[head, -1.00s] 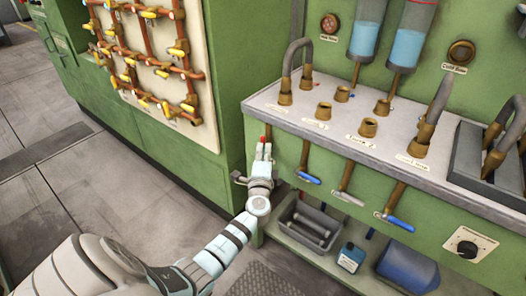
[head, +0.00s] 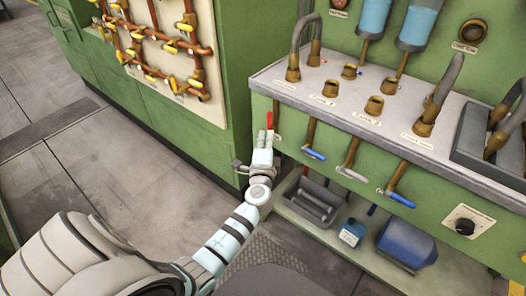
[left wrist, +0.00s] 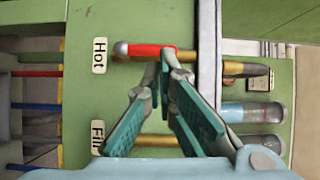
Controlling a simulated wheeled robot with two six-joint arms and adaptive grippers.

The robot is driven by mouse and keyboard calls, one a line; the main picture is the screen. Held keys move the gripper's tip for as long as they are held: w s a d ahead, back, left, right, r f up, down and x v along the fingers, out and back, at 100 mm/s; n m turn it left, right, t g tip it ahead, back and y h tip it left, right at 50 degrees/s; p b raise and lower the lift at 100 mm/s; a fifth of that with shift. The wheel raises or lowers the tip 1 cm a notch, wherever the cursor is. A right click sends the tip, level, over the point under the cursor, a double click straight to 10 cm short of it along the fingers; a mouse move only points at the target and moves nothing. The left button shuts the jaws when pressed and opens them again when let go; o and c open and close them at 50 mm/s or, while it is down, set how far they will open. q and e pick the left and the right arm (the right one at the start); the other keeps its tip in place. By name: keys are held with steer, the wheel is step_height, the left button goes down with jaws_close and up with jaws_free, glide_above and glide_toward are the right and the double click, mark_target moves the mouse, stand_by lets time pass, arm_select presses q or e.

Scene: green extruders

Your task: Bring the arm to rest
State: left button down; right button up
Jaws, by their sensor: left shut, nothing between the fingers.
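My left gripper (head: 264,137) is at the left front of the green console, and its fingers are shut with nothing between them. It also shows in the left wrist view (left wrist: 166,58). A red valve lever (head: 270,120) stands just beyond the fingertips. In the left wrist view the red lever (left wrist: 150,49) lies across the tips, close to the "Hot" label (left wrist: 99,55); whether they touch I cannot tell. My right gripper is not in view.
Blue-handled (head: 314,153) and grey-handled (head: 351,173) valves stick out along the console front (head: 440,180). A lower shelf holds a grey tray (head: 312,203), a small bottle (head: 352,233) and a blue container (head: 407,243). Floor (head: 110,165) to the left is clear.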

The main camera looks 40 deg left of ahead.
arm_select(q)
steer(key=v, duration=0.7)
steer(key=shift+d, duration=0.25)
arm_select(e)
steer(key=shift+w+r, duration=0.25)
